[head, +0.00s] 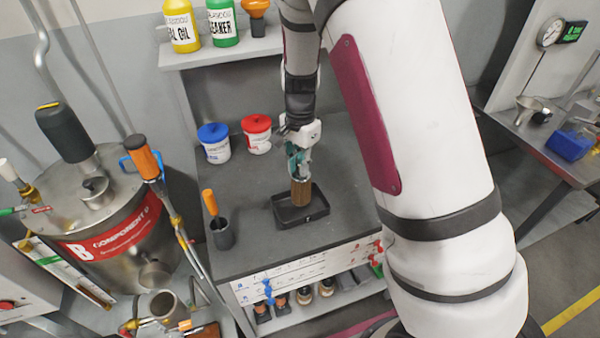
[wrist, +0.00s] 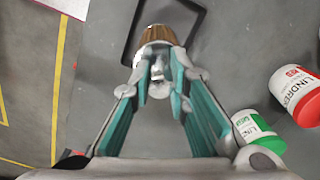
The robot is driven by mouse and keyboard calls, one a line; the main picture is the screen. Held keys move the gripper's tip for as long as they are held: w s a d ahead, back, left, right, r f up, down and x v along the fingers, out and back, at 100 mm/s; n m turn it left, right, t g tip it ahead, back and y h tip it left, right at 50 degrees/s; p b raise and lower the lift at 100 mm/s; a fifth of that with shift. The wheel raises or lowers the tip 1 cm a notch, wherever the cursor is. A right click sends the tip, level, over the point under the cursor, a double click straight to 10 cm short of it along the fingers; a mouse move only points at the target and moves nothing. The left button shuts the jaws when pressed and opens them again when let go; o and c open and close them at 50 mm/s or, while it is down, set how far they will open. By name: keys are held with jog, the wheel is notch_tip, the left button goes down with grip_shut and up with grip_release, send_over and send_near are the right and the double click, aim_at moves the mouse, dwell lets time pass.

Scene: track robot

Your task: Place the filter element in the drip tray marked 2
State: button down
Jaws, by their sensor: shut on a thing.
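The filter element (head: 301,193) is a brown, upright cylinder. My gripper (head: 299,168) is shut on its top and points down. The black drip tray (head: 322,209) lies on the dark bench top, and the filter's lower end appears over its inside in the head view. I cannot tell whether it touches the tray floor. In the wrist view my teal-padded fingers (wrist: 160,82) hold the silvery end of the filter element (wrist: 155,36), which overlaps the near part of the drip tray (wrist: 131,45).
A blue-lidded tub (head: 214,143) and a red-lidded tub (head: 257,134) stand behind left on the bench. A dark cup with an orange-handled tool (head: 221,232) stands left of the tray. A shelf (head: 222,52) with bottles is above. Bare bench lies between tubs and tray.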

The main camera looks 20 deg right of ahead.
aim_at(301, 186)
jog(key=shift+w+f+p, duration=0.1)
jog(key=shift+f+p, duration=0.3)
jog(key=shift+f, duration=1.35)
jog(key=shift+f, duration=0.2)
jog(key=c, duration=1.5)
grip_release()
jog(key=shift+c, duration=0.2)
